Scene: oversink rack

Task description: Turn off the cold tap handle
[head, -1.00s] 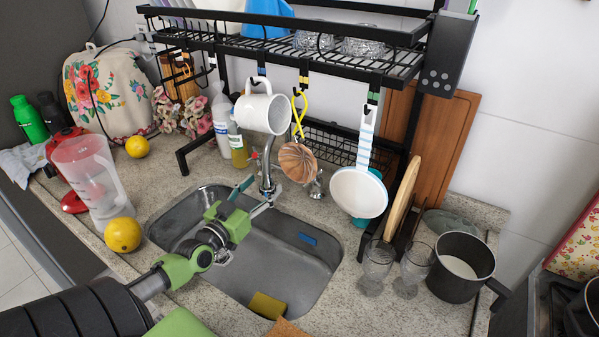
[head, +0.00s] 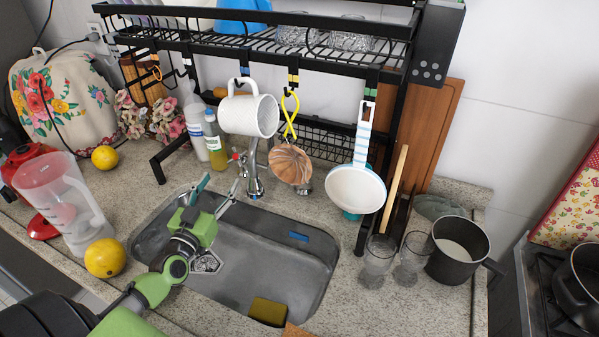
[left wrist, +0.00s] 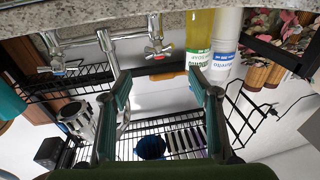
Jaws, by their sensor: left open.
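The chrome faucet (head: 254,178) stands behind the sink, and its spout (left wrist: 108,52) shows in the left wrist view. A handle with a red mark (head: 239,159) is left of it; it also shows in the left wrist view (left wrist: 156,50). The other handle, without red (head: 305,188), is right of the faucet, partly hidden by the hanging copper-coloured utensil; it shows at left in the left wrist view (left wrist: 58,66). My left gripper (head: 218,190) is open and empty over the back left of the sink, apart from both handles. The right gripper is out of view.
The black rack (head: 290,70) spans above the sink. A white mug (head: 250,115), the copper utensil (head: 290,165) and a white pan (head: 356,188) hang low near the faucet. Bottles (head: 214,142) stand behind left. Glasses (head: 378,262) stand right of the sink (head: 270,265).

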